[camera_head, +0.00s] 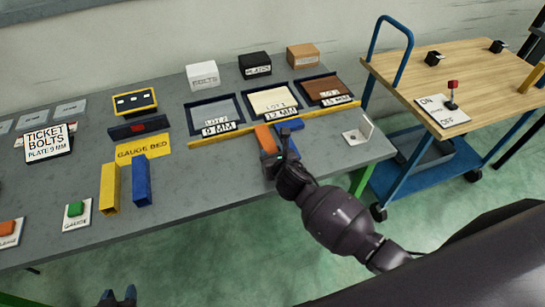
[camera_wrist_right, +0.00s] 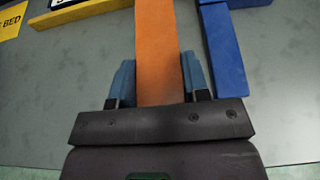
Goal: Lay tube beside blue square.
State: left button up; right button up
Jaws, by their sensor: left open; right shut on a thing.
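The orange tube (camera_head: 265,138) is a square-section bar near the table's right part, and it also shows in the right wrist view (camera_wrist_right: 157,50). My right gripper (camera_head: 272,157) is shut on its near end, with blue fingers on both sides. The blue square (camera_head: 290,125) is L-shaped and lies just right of the tube; in the right wrist view (camera_wrist_right: 224,50) its long leg runs nearly parallel to the tube, with a gap between. Whether the tube touches the table is unclear. My left gripper (camera_head: 118,298) is open and empty at the bottom edge, off the table.
A yellow rail (camera_head: 220,136) runs before three labelled trays (camera_head: 272,101). A white bracket (camera_head: 358,134) is at the right. The table front between blue bar and right gripper is clear.

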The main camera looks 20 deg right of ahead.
pick_arm(q)
jog(key=shift+s+f, duration=0.2)
jog(key=shift+f, duration=0.1)
pick_arm(e)
jog(key=shift+f, duration=0.35)
jog(key=shift+f, duration=0.2)
jog(key=o, duration=1.1)
pick_arm(q)
jog(key=shift+w, duration=0.15)
jog(key=shift+r, duration=0.1)
pick_arm(e)
jog(key=shift+r, duration=0.2)
jog(key=shift+s+r, duration=0.1)
jog(key=shift+s, duration=0.15)
pick_arm(q)
notch_tip(320, 180, up, 2)
jog(key=shift+r+p, duration=0.1)
jog(key=shift+p, duration=0.8)
pick_arm(e)
jog(key=v, duration=1.1)
jog(key=shift+s, duration=0.25)
